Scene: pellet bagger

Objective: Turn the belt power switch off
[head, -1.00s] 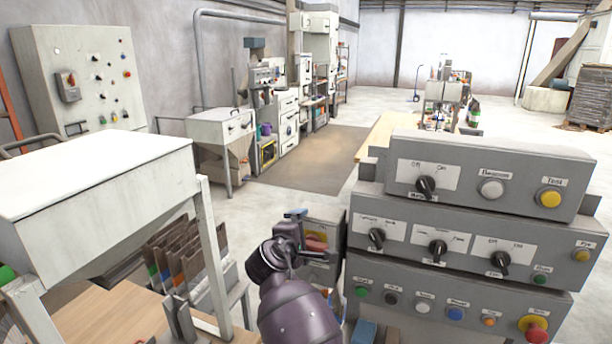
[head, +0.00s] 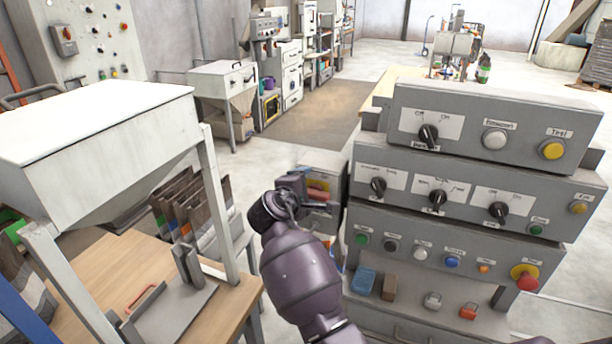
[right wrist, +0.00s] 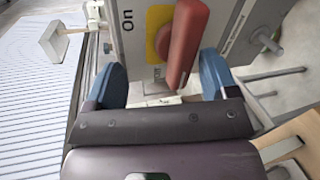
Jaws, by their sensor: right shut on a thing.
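The belt power switch is a red handle (right wrist: 185,42) on a yellow plate (right wrist: 157,32), on the face of a grey box (head: 325,168). In the right wrist view the word "On" is printed sideways to the left of the yellow plate; another label below the plate is partly hidden. My right gripper (right wrist: 162,82) has its blue fingertips on either side of the handle's near end and is shut on it. In the head view my right gripper (head: 298,190) is at the box, and the red handle (head: 318,190) shows just past it. My left gripper is not in view.
A tiered grey control panel (head: 480,170) with knobs and buttons stands close on the right. A white hopper (head: 95,140) on legs and a wooden table (head: 90,275) stand on the left. Brown bags (head: 185,210) stand between. Open floor (head: 320,110) lies beyond.

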